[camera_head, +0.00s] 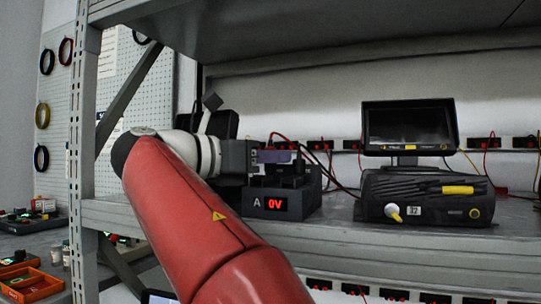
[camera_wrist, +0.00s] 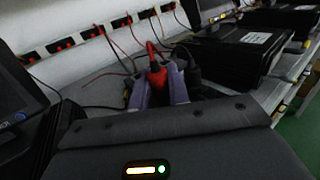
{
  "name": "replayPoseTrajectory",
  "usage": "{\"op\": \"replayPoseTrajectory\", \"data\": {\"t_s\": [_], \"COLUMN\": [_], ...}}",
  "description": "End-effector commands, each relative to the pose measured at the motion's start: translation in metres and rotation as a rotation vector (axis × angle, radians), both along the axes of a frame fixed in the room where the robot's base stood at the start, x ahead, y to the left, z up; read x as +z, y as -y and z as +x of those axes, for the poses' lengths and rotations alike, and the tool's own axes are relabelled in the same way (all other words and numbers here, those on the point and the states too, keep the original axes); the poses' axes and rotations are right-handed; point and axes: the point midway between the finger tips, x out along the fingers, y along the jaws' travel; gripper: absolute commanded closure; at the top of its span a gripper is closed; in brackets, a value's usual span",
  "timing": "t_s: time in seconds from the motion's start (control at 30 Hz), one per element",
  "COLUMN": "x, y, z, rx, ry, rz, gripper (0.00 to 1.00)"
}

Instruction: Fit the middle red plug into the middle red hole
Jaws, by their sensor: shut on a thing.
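In the wrist view a red plug (camera_wrist: 157,84) with a red cable rising from it stands between the two purple fingers of my gripper (camera_wrist: 160,88). The gripper is shut on the red plug. A black plug (camera_wrist: 186,58) with a black cable is just right of the fingers. In the head view my gripper (camera_head: 277,157) is over the black box marked A (camera_head: 317,198), whose red display reads 0V. The red hole and the tip of the plug are hidden, so I cannot tell whether the plug is in a hole.
A black device with a yellow handle (camera_head: 425,198) stands on the shelf to the right, with a dark monitor (camera_head: 408,127) behind it. Black socket units (camera_head: 485,143) with red cables line the back wall. The shelf's metal upright (camera_head: 84,130) is at left.

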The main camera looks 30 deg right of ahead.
Motion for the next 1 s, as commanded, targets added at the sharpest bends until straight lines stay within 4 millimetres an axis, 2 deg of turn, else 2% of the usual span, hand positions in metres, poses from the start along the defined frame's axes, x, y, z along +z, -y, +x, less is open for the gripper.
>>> {"op": "replayPoseTrajectory", "data": {"t_s": [0.33,0.8,1.0], "x": [-0.001,0.016,0.017], "y": [0.0,0.0,0.0], "z": [0.0,0.0,0.0], "rx": [-0.001,-0.001,0.0], "ry": [0.0,0.001,0.0], "rz": [0.001,0.0,0.0], "gripper": [0.97,0.97,0.97]}}
